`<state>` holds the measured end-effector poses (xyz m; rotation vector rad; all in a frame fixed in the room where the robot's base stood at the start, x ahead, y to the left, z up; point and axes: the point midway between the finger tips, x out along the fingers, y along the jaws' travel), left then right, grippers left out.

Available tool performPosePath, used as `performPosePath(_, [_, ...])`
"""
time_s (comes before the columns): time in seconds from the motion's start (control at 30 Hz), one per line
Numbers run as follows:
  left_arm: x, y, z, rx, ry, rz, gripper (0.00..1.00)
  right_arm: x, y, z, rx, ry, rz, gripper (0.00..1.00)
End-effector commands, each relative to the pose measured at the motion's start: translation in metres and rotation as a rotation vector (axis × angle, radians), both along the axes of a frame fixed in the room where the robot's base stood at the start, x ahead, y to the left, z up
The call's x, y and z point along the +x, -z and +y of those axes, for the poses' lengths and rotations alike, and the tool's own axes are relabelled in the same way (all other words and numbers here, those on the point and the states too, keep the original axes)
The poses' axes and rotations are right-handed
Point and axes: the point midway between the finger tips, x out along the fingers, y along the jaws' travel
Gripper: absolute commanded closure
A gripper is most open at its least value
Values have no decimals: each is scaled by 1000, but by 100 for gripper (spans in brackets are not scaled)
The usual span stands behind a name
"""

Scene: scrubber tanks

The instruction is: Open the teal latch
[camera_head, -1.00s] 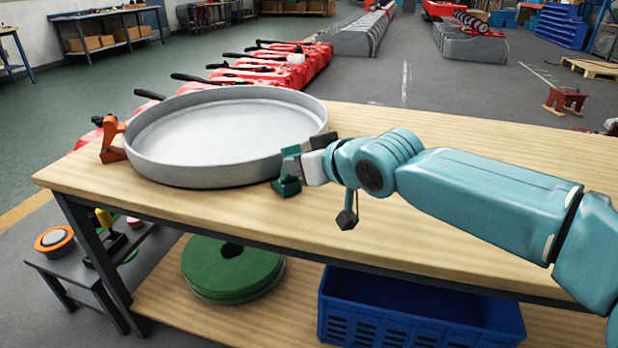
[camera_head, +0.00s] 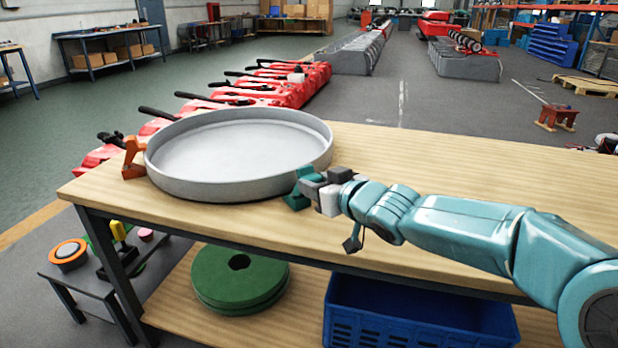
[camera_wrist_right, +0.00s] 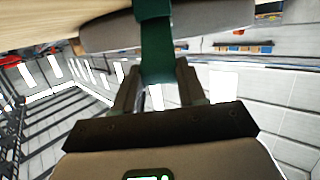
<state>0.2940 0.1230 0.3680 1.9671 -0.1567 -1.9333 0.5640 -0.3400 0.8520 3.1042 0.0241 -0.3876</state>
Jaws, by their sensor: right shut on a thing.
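The teal latch (camera_head: 297,199) stands at the near right edge of a round grey pan (camera_head: 225,189) on the wooden workbench. My right gripper (camera_head: 316,188) is shut on the latch's upper part, at the pan's rim. In the right wrist view the green-teal piece (camera_wrist_right: 157,38) runs down between the two dark fingers of the gripper (camera_wrist_right: 158,82). The gripper partly hides the latch, so I cannot tell its exact angle. My left gripper is not in view.
An orange latch (camera_head: 132,158) stands at the pan's left edge. The workbench top (camera_head: 430,170) is clear behind and right of my arm. Green discs (camera_head: 240,278) and a blue crate (camera_head: 420,318) sit on the lower shelf. A small side table (camera_head: 62,272) stands at left.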

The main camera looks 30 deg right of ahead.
Motion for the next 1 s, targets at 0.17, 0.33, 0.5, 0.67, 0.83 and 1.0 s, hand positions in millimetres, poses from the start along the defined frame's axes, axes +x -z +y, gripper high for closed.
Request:
performPosePath(0.17, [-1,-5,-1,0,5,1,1,-5,3,-10,3,2,3,100])
performPosePath(0.33, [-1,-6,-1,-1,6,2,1,-7,5,-12,7,-6,3,100])
performPosePath(0.5, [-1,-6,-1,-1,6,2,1,-9,7,-13,8,-7,6,100])
performPosePath(0.67, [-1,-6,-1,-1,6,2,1,-9,8,-12,8,-7,7,100])
performPosePath(0.83, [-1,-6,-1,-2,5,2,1,-9,7,-11,7,-9,5,34])
performPosePath(1.0, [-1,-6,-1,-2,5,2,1,-8,6,-8,8,-11,3,34])
